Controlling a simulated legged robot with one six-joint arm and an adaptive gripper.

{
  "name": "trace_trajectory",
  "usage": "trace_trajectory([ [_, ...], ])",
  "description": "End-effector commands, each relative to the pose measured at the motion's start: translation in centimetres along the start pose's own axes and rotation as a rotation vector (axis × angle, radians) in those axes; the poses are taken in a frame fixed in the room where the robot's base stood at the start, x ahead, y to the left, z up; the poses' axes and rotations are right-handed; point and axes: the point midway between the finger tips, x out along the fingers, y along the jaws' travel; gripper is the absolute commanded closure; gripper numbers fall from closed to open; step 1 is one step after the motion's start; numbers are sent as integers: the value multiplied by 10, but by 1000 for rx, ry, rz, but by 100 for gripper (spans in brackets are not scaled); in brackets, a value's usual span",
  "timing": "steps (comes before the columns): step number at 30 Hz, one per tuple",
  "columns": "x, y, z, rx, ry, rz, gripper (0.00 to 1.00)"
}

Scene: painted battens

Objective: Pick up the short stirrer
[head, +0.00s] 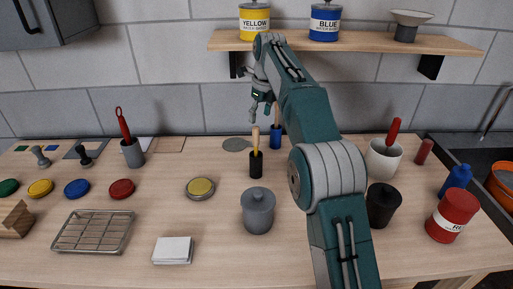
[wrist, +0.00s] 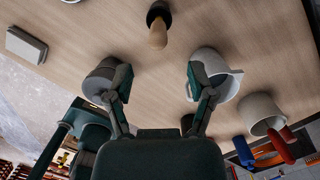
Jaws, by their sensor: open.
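Several handled tools stand in cups, and I cannot tell for certain which is the short stirrer. A yellow tool with a wooden tip (head: 256,138) stands in a black cup (head: 256,165) at the middle of the counter. A blue cup (head: 276,140) with a wooden handle is just behind it. A red-handled tool (head: 392,131) leans in a white mug (head: 384,160) at right. Another red tool (head: 122,125) with a loop stands in a grey cup (head: 133,154) at left. My gripper (head: 261,112) is open and empty above the counter's back; it also shows in the wrist view (wrist: 157,78).
A lidded grey pot (head: 258,212) and a black cup (head: 382,206) stand near my arm. A red can (head: 453,216) and blue bottle (head: 457,179) are at right. A wire rack (head: 93,231) lies front left. A shelf (head: 345,42) with paint cans hangs above.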

Motion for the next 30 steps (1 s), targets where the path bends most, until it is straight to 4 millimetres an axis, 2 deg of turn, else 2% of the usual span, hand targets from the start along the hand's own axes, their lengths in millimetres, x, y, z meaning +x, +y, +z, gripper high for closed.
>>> trace_trajectory([
  [4,24,2,1,-2,3,1,30],
  [11,44,2,1,-3,1,-1,30],
  [19,84,0,2,-3,2,1,30],
  [23,92,0,3,-3,0,-1,30],
  [29,92,0,3,-4,0,-2,30],
  [30,92,0,3,-4,0,-2,43],
])
